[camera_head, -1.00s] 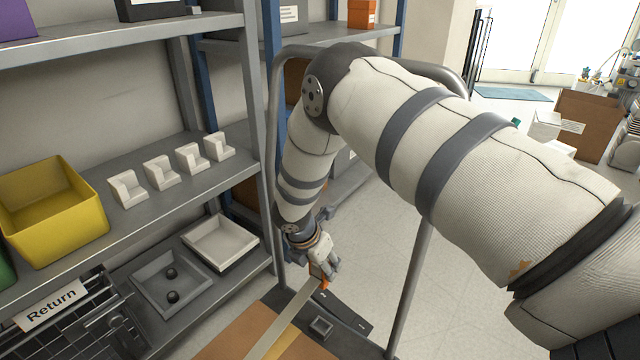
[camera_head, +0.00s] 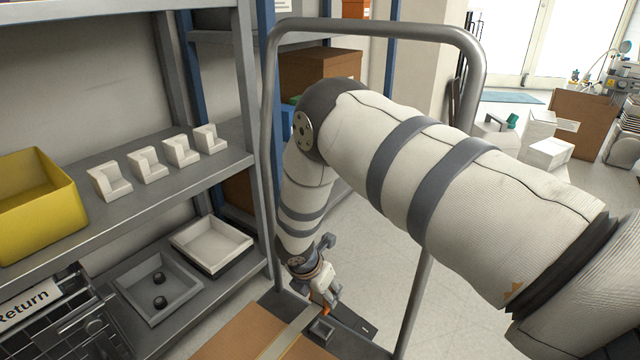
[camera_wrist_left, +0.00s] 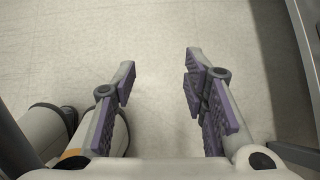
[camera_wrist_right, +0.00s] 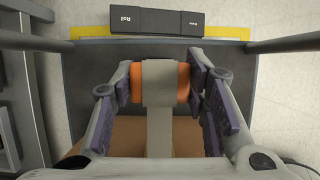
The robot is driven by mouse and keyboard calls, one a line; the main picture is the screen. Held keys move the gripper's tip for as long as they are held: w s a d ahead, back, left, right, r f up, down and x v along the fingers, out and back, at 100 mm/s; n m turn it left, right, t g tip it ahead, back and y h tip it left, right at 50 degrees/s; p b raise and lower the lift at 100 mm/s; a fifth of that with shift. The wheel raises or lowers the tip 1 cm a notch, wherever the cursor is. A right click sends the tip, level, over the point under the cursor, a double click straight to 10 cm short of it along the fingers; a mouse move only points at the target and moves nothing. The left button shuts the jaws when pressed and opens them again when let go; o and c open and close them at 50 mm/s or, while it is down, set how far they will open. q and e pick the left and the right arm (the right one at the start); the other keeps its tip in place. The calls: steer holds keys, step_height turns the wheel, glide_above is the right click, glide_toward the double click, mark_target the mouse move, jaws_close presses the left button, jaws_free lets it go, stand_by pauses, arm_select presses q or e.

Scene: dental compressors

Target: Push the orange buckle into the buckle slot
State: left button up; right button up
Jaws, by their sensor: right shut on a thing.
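The orange buckle (camera_wrist_right: 183,82) is between the fingers of my right gripper (camera_wrist_right: 160,84), with a pale strap (camera_wrist_right: 160,128) running over its middle. The right fingers are shut on its two sides. In the head view the buckle (camera_head: 326,309) shows as a small orange patch at the right gripper's tip. A small square grey frame (camera_head: 321,331), which looks like the buckle slot, lies just below it on a dark platform. Buckle and frame look close but apart; the exact gap is unclear. My left gripper (camera_wrist_left: 158,85) is open and empty above pale floor.
A brown box (camera_head: 235,335) lies under the strap. A metal handle frame (camera_head: 474,65) rises around my right arm. Shelves at left hold a yellow bin (camera_head: 40,215), several white holders and two trays (camera_head: 212,243). A black bar (camera_wrist_right: 155,21) marked "Rail" lies at the platform's far edge.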

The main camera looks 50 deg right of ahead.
mark_target(319, 312)
arm_select(q)
steer(key=shift+g, duration=0.6)
steer(key=shift+s+a+f+b, duration=0.1)
steer(key=shift+s+f+b, duration=0.45)
steer(key=shift+f+b, duration=0.55)
steer(key=shift+s+a+f+b, duration=0.1)
steer(key=shift+s+f+b, duration=0.55)
steer(key=shift+b, duration=0.75)
arm_select(e)
steer(key=shift+f, duration=4.95)
arm_select(q)
steer(key=shift+w, duration=0.1)
arm_select(e)
steer(key=o, duration=1.3)
steer(key=v, duration=1.2)
